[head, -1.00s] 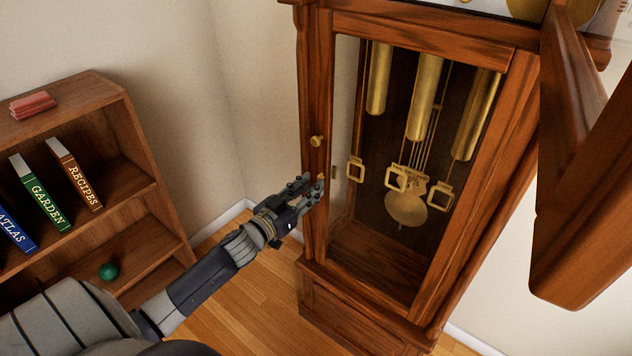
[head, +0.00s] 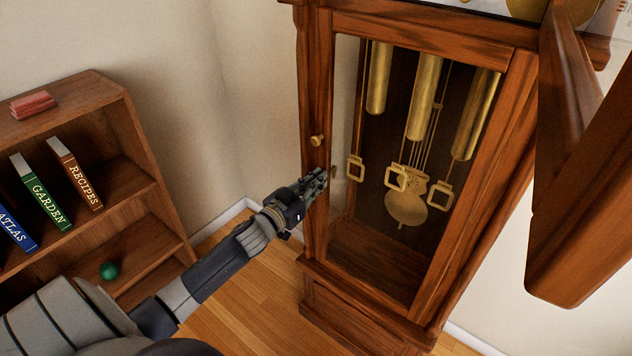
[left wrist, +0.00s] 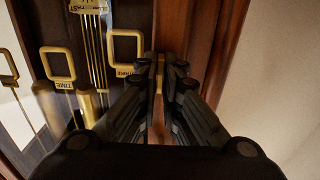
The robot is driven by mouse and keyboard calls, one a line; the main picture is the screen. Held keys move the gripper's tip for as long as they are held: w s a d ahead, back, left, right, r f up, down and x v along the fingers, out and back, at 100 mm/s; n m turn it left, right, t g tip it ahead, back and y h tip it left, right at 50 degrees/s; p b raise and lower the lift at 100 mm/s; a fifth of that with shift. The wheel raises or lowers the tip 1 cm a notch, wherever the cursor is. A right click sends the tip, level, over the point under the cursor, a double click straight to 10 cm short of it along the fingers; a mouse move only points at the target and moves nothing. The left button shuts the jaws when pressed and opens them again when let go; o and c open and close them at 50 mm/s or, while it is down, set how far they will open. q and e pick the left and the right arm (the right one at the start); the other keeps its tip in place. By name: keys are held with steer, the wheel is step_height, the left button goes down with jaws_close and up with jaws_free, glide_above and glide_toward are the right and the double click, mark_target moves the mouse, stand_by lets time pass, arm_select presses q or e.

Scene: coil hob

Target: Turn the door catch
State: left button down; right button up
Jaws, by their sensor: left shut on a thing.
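The tall wooden clock case has a glazed door (head: 313,235) with a round brass knob (head: 317,140) on its left stile. Just below the knob, my left gripper (head: 319,180) reaches the stile from the left, its fingers closed on the small brass door catch. The fingers hide the catch in the head view. In the left wrist view, the left gripper (left wrist: 159,75) has its fingers drawn together, with a narrow brass-coloured strip of the catch (left wrist: 159,84) between them. How far the catch is turned cannot be told. My right gripper is not in view.
Behind the glass hang brass weights (head: 425,95) and a pendulum (head: 406,207). A bookshelf (head: 140,150) with books stands at the left. A large wooden panel (head: 575,190) juts in at the right. Floor shows between shelf and clock.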

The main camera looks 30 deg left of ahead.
arm_select(q)
steer(key=shift+m, duration=0.3)
steer(key=shift+d+f+m, duration=0.1)
steer(key=shift+m, duration=4.25)
steer(key=shift+d+f+m, duration=0.1)
steer(key=shift+m, duration=4.25)
steer(key=shift+b, duration=0.3)
steer(key=c, duration=1.8)
jaws_free()
steer(key=shift+o, duration=0.2)
steer(key=s, duration=1.2)
steer(key=shift+a, duration=0.45)
